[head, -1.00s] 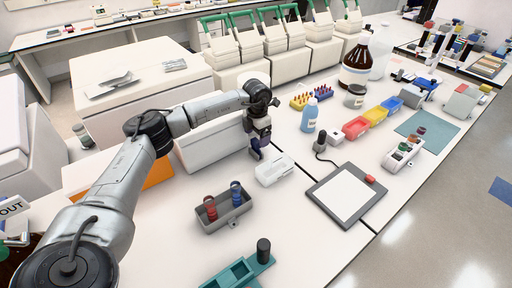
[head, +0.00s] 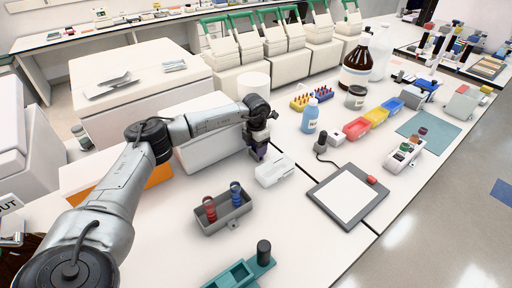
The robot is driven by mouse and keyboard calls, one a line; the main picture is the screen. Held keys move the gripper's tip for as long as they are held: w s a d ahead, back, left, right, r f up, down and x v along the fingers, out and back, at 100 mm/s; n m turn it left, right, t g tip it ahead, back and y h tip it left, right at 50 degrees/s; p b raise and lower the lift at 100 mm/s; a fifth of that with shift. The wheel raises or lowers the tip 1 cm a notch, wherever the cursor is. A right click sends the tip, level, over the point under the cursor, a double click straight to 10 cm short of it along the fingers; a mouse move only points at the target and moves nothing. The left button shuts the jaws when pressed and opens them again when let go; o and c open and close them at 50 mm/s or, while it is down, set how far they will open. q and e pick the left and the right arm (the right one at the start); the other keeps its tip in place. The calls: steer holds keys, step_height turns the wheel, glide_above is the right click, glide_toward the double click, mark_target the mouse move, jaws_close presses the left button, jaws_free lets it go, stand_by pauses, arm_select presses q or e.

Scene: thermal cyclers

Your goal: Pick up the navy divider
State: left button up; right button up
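My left gripper (head: 257,148) points down over the table, just behind a white box-like device (head: 274,170). Its fingertips are dark and small, and I cannot tell whether they are open or shut or hold anything. No piece shows clearly as a navy divider. The nearest in colour is a dark blue ringed piece (head: 236,194), standing in a grey tray (head: 226,221) beside a red ringed piece (head: 210,209). The gripper is behind and to the right of this tray, apart from it. My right gripper is not in view.
A grey pad with a white top (head: 346,194) lies to the right. A teal holder (head: 232,275) with a black knob is at the front. The table in front of the tray is mostly clear.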

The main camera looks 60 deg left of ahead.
arm_select(q)
steer(key=shift+c, duration=1.3)
steer(key=shift+r, duration=0.45)
step_height(320, 180, up, 4)
steer(key=shift+f+p, duration=0.25)
steer(key=shift+p, duration=0.45)
steer(key=d+r+p, duration=0.2)
steer(key=d+r, duration=0.4)
steer(key=d, duration=0.5)
steer(key=shift+w+d+r, duration=0.35)
steer(key=shift+w, duration=0.1)
steer(key=shift+f, duration=0.2)
